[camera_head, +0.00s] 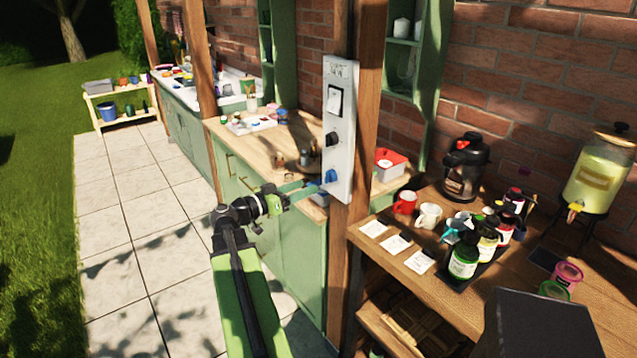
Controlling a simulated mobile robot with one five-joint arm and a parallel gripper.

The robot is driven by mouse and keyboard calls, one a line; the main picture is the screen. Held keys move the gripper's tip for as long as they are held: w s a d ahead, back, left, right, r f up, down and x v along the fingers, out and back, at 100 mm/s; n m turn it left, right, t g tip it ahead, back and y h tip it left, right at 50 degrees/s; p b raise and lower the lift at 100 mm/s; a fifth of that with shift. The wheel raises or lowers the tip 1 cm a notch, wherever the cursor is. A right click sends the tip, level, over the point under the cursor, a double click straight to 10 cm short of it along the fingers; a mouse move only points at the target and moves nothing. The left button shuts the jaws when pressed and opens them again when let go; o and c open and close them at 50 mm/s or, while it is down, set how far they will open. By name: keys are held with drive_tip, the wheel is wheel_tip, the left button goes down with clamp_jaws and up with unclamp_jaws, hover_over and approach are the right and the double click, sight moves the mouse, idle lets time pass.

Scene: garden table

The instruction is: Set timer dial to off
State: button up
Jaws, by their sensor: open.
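A white control panel (339,120) is fixed upright on the wooden post. It carries a white rocker switch (334,100) near the top, a black knob (332,139) in the middle and a blue knob (331,176) near the bottom. The markings are too small to read, so I cannot tell which knob is the timer dial or where it points. My gripper (312,187) is open, with its green fingers reaching right to just left of the blue knob. I cannot tell whether the fingertips touch it.
The wooden post (367,90) stands between a green-fronted counter (300,245) and a wooden table (460,300) on the right. The table holds a red mug (405,202), a white mug (428,216), bottles and a drink dispenser (598,175). The paved path (140,240) at left is clear.

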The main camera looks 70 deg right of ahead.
drive_tip(key=v, duration=0.9)
drive_tip(key=shift+a, duration=0.1)
drive_tip(key=w+a+f+n+t+y+p, duration=0.1)
drive_tip(key=w+a+f+n+t, duration=0.25)
drive_tip(key=w+a, duration=0.6)
drive_tip(key=w+a+f+n+t+p, duration=0.1)
drive_tip(key=w+a+f+n+t, duration=0.2)
drive_tip(key=w+a, duration=0.65)
drive_tip(key=w+a+f+n+t+y, duration=0.1)
drive_tip(key=a+f+n+y, duration=0.3)
drive_tip(key=a, duration=0.7)
drive_tip(key=w+a+f+n+t+y, duration=0.1)
drive_tip(key=a+f+n+y, duration=0.4)
drive_tip(key=a, duration=0.7)
drive_tip(key=w+a+f+n+t+y, duration=0.1)
drive_tip(key=a+f+n+y, duration=0.4)
drive_tip(key=a, duration=0.7)
drive_tip(key=shift+f+n, duration=0.6)
drive_tip(key=shift+n, duration=0.05)
